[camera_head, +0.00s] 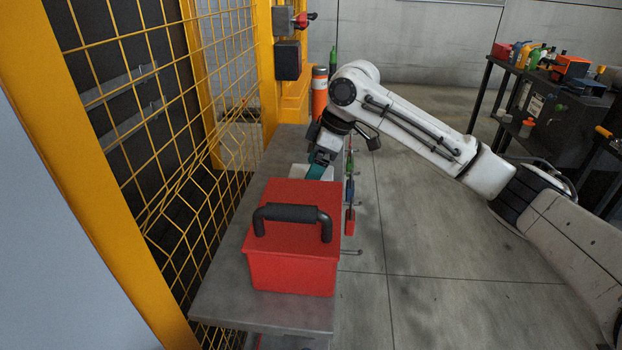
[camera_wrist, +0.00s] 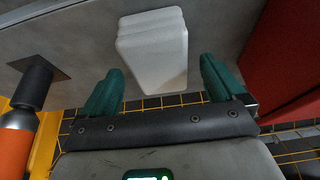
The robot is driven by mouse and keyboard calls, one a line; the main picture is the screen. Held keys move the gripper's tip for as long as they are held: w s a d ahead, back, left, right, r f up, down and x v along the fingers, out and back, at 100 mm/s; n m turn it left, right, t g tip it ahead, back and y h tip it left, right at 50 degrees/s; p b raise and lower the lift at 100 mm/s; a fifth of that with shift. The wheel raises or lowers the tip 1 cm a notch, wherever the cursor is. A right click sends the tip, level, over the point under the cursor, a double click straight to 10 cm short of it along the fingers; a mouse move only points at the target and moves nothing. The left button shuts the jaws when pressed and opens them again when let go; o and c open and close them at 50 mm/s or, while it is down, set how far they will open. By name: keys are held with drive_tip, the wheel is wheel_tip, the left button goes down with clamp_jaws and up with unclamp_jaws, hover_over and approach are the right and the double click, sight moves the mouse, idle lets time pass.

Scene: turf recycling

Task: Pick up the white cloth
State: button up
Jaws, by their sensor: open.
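The white cloth (camera_wrist: 153,52) is a folded, blocky stack lying on the grey bench. In the wrist view it sits at the upper middle, ahead of and between the two green fingers. My gripper (camera_wrist: 164,85) is open, with nothing held between its fingers. In the head view my gripper (camera_head: 318,168) points down at the bench behind the red toolbox. A pale part of the cloth (camera_head: 299,171) shows there, just left of the gripper; the toolbox hides the rest.
The red toolbox (camera_head: 293,273) with a black handle stands on the grey bench (camera_head: 228,291), close to the cloth. A yellow mesh fence (camera_head: 150,110) runs along the left. An orange bottle (camera_head: 320,95) stands behind. Tools hang on the bench's right edge. Open floor lies right.

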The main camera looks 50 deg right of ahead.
drive_tip(key=shift+x, duration=1)
drive_tip(key=shift+f, duration=0.25)
drive_tip(key=c, duration=1)
